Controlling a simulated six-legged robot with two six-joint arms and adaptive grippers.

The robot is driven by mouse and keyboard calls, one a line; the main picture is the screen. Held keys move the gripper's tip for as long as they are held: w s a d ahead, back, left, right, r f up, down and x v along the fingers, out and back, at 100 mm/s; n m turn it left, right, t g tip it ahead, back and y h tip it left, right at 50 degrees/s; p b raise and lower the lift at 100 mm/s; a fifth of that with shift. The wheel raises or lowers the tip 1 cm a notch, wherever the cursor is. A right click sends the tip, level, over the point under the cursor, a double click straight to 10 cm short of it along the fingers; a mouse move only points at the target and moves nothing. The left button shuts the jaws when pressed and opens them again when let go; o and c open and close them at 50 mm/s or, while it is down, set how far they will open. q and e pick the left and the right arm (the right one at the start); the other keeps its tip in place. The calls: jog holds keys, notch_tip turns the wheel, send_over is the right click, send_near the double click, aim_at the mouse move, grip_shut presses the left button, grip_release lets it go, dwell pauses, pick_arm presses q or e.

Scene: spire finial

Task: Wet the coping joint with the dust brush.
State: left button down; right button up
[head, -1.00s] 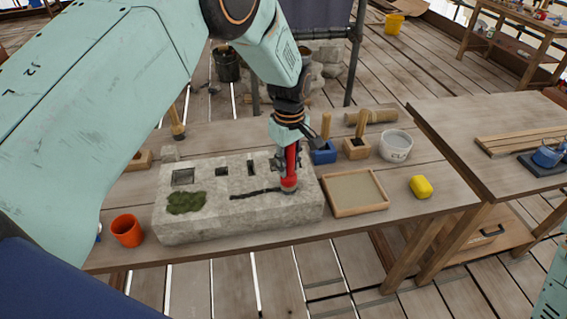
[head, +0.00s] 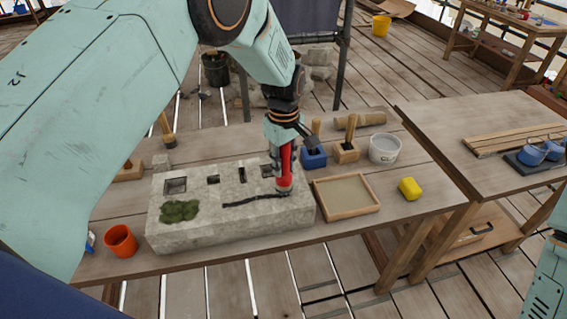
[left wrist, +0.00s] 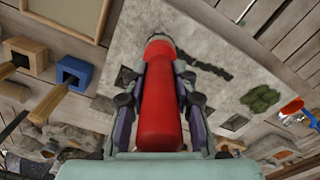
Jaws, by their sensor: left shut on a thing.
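My left gripper (head: 282,155) is shut on a red-handled dust brush (head: 284,178) above the right part of the grey stone coping block (head: 190,226). In the left wrist view the red handle (left wrist: 161,95) lies between the fingers and points down at the stone (left wrist: 200,30). The brush's lower end is at the right end of the dark joint line (head: 250,200) on the block's top. Whether the bristles touch the stone I cannot tell. The joint also shows in the left wrist view (left wrist: 205,67). My right gripper is not in view.
Green moss (head: 179,211) and square holes mark the block.

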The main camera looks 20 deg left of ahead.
aim_at(283, 147)
pick_arm(q)
jog(key=shift+r+p, duration=1.7)
jog(key=shift+r, duration=0.8)
jog(key=shift+f, duration=0.1)
